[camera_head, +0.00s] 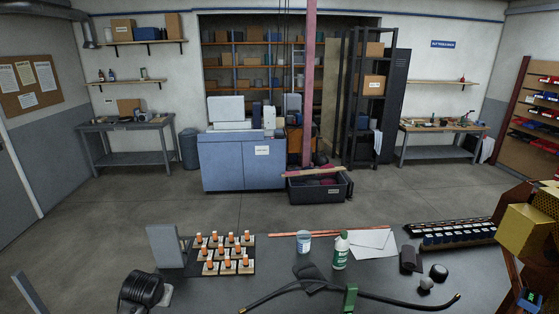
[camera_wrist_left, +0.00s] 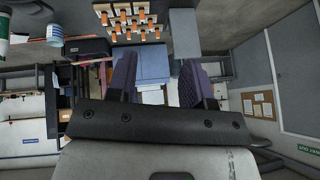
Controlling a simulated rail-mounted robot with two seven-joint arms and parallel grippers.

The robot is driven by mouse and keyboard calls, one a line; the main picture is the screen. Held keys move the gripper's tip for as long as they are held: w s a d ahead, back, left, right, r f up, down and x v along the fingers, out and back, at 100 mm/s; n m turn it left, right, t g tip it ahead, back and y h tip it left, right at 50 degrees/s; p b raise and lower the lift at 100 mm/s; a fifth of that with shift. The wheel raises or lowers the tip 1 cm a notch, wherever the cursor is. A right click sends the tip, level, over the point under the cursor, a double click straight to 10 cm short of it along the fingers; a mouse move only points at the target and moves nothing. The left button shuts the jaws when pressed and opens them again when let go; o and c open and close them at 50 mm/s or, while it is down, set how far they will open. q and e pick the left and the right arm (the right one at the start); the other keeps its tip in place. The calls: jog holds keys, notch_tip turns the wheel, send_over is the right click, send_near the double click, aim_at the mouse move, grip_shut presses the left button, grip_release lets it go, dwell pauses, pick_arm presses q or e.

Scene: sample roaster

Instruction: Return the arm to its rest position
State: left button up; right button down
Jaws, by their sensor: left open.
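My left gripper (camera_wrist_left: 158,78) shows in the left wrist view, with its two dark purple ribbed fingers spread apart. The gap between them is empty, and only the far room shows through it. The fingers touch nothing that I can see. The wrist picture is upside down, with the table's things along its top edge. I see neither the left gripper nor its arm clearly in the head view. The right gripper is in neither view.
The dark table holds a rack of orange-topped pieces (camera_head: 228,267), a grey upright block (camera_head: 166,246), a black ribbed object (camera_head: 142,289), a white tub (camera_head: 304,241), a green-white bottle (camera_head: 341,252) and a black curved hose (camera_head: 400,304). Gold-coloured equipment (camera_head: 527,235) stands at right.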

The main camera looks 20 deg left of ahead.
pick_arm(q)
jog(key=s+d+r+m+t+h, duration=0.25)
jog(key=s+d+m, duration=0.25)
jog(key=s+d, duration=1.2)
jog(key=s+d+f+g, duration=0.1)
jog(key=s+d+f, duration=0.25)
jog(key=s, duration=0.25)
jog(key=s+d+f+g+h, duration=0.1)
jog(key=s+d+f+g, duration=0.1)
jog(key=s+f, duration=0.4)
jog(key=s+d+f+g, duration=0.1)
jog(key=s+d+f, duration=0.2)
jog(key=s, duration=0.4)
notch_tip(320, 180, up, 14)
jog(key=s+p, duration=0.1)
jog(key=p, duration=1.3)
jog(key=shift+d, duration=0.15)
